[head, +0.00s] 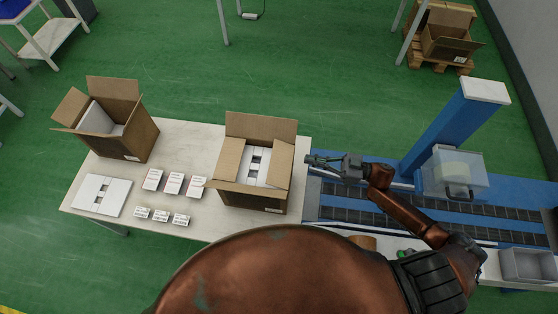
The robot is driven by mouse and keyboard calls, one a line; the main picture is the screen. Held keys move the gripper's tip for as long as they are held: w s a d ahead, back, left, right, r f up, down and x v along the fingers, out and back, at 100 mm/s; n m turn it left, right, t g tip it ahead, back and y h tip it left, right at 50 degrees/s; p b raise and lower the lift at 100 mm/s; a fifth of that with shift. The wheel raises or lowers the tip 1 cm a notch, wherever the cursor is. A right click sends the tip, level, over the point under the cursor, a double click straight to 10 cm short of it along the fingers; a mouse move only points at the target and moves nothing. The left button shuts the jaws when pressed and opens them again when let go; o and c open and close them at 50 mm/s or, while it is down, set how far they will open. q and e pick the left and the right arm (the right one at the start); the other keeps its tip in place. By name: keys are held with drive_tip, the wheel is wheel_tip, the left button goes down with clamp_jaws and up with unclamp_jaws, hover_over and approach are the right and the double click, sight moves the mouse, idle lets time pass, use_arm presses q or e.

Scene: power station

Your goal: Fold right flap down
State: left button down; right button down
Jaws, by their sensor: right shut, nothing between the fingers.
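An open cardboard box (250,202) stands near the right end of the table, with white packaging (258,160) showing inside. Its right flap (281,166) and left flap (229,158) lean in over the opening, leaving a gap between them. My right gripper (312,161) is shut and empty, just right of the box and apart from the right flap. My left gripper is not in view.
Another open box (124,140) stands at the table's left. A white panel (101,195) and several small white cartons (173,184) lie on the table (202,228). A conveyor (340,207) with a blue post (455,128) lies to the right.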

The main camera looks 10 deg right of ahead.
drive_tip(key=r, duration=0.1)
hover_over(279, 162)
drive_tip(key=d, duration=0.1)
drive_tip(key=shift+s+p, duration=0.2)
drive_tip(key=shift+p, duration=0.15)
drive_tip(key=f, duration=0.2)
drive_tip(key=shift+w+a+f+b, duration=0.15)
drive_tip(key=shift+a+f+b, duration=0.1)
drive_tip(key=shift+f+b, duration=0.1)
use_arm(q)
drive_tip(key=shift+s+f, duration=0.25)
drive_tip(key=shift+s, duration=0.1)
use_arm(e)
drive_tip(key=shift+a+f, duration=0.2)
drive_tip(key=shift+f, duration=0.3)
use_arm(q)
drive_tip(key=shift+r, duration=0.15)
